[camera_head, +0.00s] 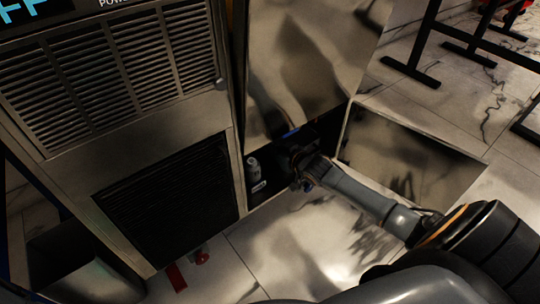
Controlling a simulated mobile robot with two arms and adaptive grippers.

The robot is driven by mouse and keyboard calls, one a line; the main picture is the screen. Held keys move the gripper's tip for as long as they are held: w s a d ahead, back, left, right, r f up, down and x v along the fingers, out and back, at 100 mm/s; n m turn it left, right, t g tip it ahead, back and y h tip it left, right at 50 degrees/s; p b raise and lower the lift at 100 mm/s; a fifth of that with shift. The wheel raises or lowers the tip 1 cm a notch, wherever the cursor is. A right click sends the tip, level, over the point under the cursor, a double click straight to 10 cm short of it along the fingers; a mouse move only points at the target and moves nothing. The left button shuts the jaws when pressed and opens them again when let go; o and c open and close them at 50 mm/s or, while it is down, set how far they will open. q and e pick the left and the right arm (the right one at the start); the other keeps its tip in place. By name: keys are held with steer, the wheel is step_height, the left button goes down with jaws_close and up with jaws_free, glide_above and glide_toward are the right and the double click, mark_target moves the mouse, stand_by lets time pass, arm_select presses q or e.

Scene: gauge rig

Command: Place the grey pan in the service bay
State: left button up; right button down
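My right arm comes in from the lower right. Its gripper (300,168) is at the dark low opening (268,185) under a tall shiny metal panel (312,65). I take this opening to be the service bay, but no label confirms it. The gripper's fingers are lost in shadow, so I cannot tell whether they are open or shut, or whether they hold anything. I cannot make out the grey pan for certain. My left gripper is not in view.
A louvred metal cabinet (115,75) with a dark lower grille (170,195) stands left of the opening. A shiny metal panel (410,155) stands to its right. Small red parts (177,277) are on the pale floor. Black frame legs (425,45) stand at the upper right.

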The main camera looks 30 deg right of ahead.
steer(key=shift+f, duration=0.45)
steer(key=shift+r, duration=0.1)
steer(key=c, duration=2)
jaws_free()
steer(key=shift+c, duration=0.2)
steer(key=o, duration=0.5)
